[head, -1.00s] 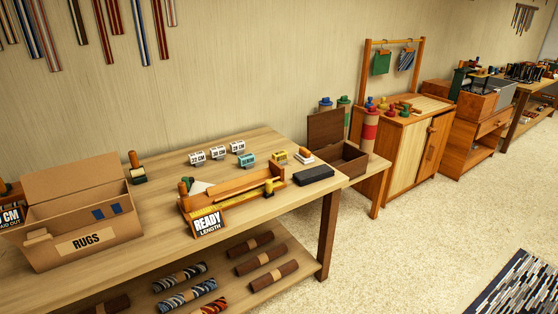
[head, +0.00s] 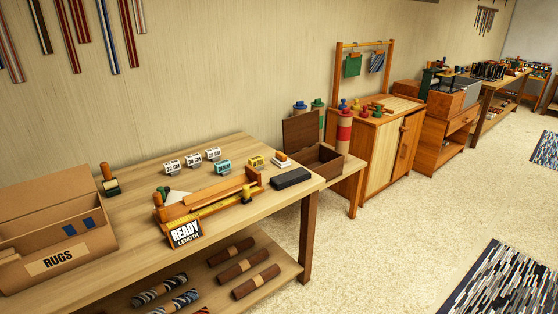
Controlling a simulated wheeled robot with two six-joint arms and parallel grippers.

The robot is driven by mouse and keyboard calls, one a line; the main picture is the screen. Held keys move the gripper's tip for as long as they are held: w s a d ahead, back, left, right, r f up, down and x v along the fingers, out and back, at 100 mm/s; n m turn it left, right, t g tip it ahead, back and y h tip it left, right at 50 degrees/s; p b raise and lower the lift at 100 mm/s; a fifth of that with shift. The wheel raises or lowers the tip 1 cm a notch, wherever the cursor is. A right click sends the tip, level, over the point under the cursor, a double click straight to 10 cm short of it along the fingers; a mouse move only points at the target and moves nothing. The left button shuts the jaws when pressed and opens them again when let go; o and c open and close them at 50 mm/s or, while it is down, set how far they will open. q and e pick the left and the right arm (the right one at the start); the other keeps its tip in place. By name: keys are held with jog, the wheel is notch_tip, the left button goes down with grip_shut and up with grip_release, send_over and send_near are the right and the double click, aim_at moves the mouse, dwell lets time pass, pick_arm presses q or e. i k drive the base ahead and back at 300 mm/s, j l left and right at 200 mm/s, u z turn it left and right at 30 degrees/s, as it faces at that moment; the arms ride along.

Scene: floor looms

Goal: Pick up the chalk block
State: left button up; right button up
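No object is labelled as chalk. A small white block with an orange-brown top (head: 282,159) sits near the back right of the wooden table (head: 130,175), and it may be the chalk block. A dark flat block (head: 290,178) lies just in front of it. A pale wedge-like piece (head: 177,197) lies at the left end of a wooden measuring trough (head: 215,199); I cannot tell its material. Neither of my grippers is in view.
A cardboard RUGS box (head: 60,262) stands at the table's left. White length markers (head: 192,160), a teal one (head: 223,167) and a yellow one (head: 256,161) stand behind the trough. An open brown box (head: 318,160) adjoins the right end.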

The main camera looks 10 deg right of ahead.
aim_at(280, 159)
jog(key=i+l+u, duration=0.35)
jog(key=i+l, duration=0.45)
jog(key=i, duration=0.05)
